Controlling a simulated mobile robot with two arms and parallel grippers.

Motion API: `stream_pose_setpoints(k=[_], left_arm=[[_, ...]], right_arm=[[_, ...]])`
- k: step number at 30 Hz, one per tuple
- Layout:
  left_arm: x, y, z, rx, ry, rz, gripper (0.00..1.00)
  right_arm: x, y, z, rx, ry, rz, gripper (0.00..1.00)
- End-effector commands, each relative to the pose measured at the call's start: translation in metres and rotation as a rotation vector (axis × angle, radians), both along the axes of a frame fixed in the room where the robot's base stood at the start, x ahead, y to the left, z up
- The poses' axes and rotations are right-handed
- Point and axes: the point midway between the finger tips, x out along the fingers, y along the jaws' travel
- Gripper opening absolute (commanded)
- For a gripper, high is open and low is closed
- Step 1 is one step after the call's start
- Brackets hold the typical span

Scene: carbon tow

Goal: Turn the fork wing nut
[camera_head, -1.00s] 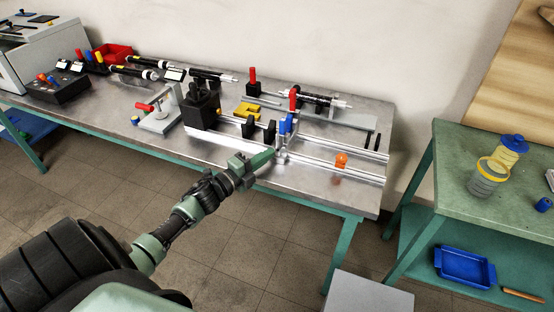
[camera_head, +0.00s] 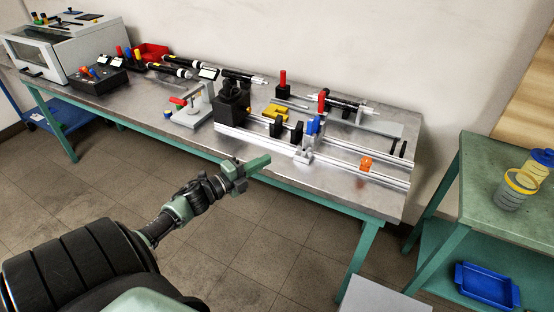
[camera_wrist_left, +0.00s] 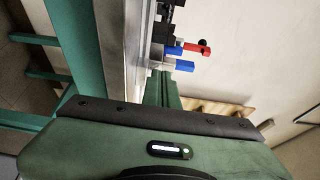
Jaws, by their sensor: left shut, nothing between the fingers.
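A small silver carriage (camera_head: 304,155) sits on the front rail of the bench fixture, with upright blue parts (camera_head: 313,126) above it and a red handle (camera_head: 322,98) behind. The blue parts (camera_wrist_left: 184,65) and red handle (camera_wrist_left: 198,48) also show in the left wrist view, just beyond my fingers. I cannot tell for sure which part is the fork wing nut. My left gripper (camera_head: 264,161) is shut and empty, in front of the bench's front edge and left of the carriage, apart from it. It also shows in the left wrist view (camera_wrist_left: 162,80). My right gripper is not in view.
An orange knob (camera_head: 366,163) is on the rails to the right. Black blocks (camera_head: 288,130) and a yellow part (camera_head: 275,111) stand left of the carriage. A green side table (camera_head: 480,190) is at the right. The floor before the bench is clear.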

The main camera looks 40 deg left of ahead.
Motion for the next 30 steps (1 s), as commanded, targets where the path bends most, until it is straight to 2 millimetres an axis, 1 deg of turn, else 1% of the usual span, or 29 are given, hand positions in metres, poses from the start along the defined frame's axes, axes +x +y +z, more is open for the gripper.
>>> stream_pose_setpoints(k=[1, 4, 6, 8, 11, 12, 14, 15, 18, 20, 21, 24, 27, 30], left_arm=[[-0.005, 0.005, -0.002, 0.001, 0.002, 0.000, 0.00], [-0.010, 0.013, -0.001, 0.001, 0.001, 0.000, 0.00], [-0.009, 0.013, 0.000, 0.014, 0.002, 0.002, 0.00], [-0.004, 0.008, 0.002, 0.050, 0.009, 0.009, 0.00], [0.013, -0.009, 0.006, 0.184, 0.032, 0.036, 0.00], [0.021, -0.020, 0.007, 0.262, 0.046, 0.052, 0.00], [0.031, -0.036, 0.010, 0.401, 0.072, 0.078, 0.00], [0.036, -0.048, 0.013, 0.498, 0.092, 0.097, 0.00], [0.039, -0.074, 0.018, 0.743, 0.147, 0.139, 0.00], [0.035, -0.087, 0.023, 0.889, 0.184, 0.163, 0.00], [0.030, -0.095, 0.026, 0.982, 0.213, 0.179, 0.00], [0.013, -0.108, 0.033, 1.191, 0.284, 0.206, 0.00], [-0.006, -0.116, 0.039, 1.349, 0.352, 0.222, 0.00], [-0.020, -0.118, 0.043, 1.451, 0.403, 0.230, 0.00]], right_arm=[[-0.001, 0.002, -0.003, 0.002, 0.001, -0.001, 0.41], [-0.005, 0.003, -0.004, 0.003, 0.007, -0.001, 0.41], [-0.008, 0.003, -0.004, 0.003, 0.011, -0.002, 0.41], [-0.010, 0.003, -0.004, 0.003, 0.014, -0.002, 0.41], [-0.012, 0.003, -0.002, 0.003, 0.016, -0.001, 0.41], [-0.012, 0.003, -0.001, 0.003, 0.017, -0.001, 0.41], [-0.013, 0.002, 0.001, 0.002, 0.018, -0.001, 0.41], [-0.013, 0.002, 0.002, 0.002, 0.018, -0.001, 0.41], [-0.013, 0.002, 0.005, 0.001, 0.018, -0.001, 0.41], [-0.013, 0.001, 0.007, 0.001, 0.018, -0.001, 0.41], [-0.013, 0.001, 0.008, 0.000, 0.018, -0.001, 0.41], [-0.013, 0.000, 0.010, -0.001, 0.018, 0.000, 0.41], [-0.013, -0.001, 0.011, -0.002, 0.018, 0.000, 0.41], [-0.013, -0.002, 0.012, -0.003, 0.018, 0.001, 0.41]])
